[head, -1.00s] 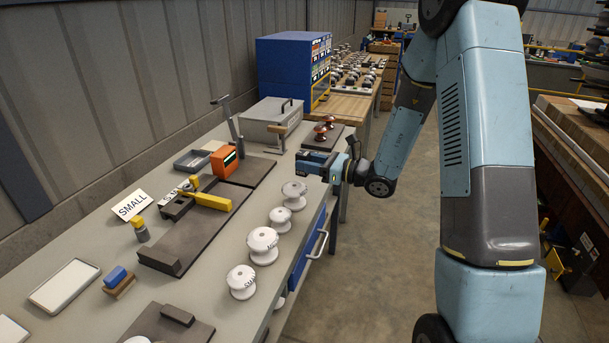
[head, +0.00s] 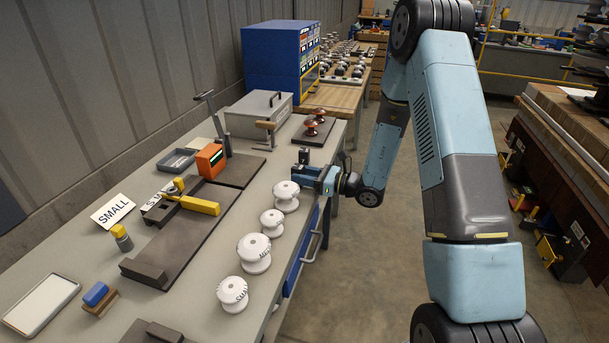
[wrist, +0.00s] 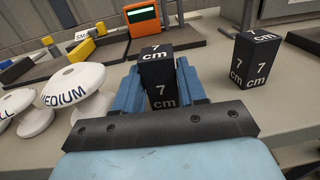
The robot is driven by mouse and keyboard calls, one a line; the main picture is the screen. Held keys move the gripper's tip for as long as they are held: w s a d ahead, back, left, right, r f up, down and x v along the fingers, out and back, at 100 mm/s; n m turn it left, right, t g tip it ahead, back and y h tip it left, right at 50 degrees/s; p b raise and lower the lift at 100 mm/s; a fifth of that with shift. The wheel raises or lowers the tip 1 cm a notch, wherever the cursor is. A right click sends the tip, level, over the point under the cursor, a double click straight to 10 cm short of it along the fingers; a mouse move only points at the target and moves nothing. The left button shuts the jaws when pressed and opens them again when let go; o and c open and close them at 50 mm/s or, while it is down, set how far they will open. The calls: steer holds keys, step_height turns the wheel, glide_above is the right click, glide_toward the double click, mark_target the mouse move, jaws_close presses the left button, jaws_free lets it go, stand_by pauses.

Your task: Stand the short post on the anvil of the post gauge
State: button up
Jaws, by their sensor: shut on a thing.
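My gripper (head: 302,182) is low over the bench's right edge, shut on a black post (wrist: 157,80) marked "7 cm". The post stands upright between the blue fingers in the wrist view; whether it touches the bench I cannot tell. A second black post (wrist: 253,57), also marked "7 cm", stands on the bench to its right, and it shows just beyond the gripper in the head view (head: 304,155). The post gauge, with an orange display (head: 210,160) and an upright stand, is on a dark base plate further left; it also shows in the wrist view (wrist: 143,18). Its anvil is not clear.
White spool-shaped insulators, including one marked "MEDIUM" (wrist: 75,88), line the bench's right edge, close to my gripper. A dark fixture with a yellow block (head: 200,204) lies left of them. A grey case (head: 258,113) and a board with red-brown insulators (head: 312,130) are beyond.

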steer(key=shift+f, duration=0.2)
steer(key=o, duration=1.2)
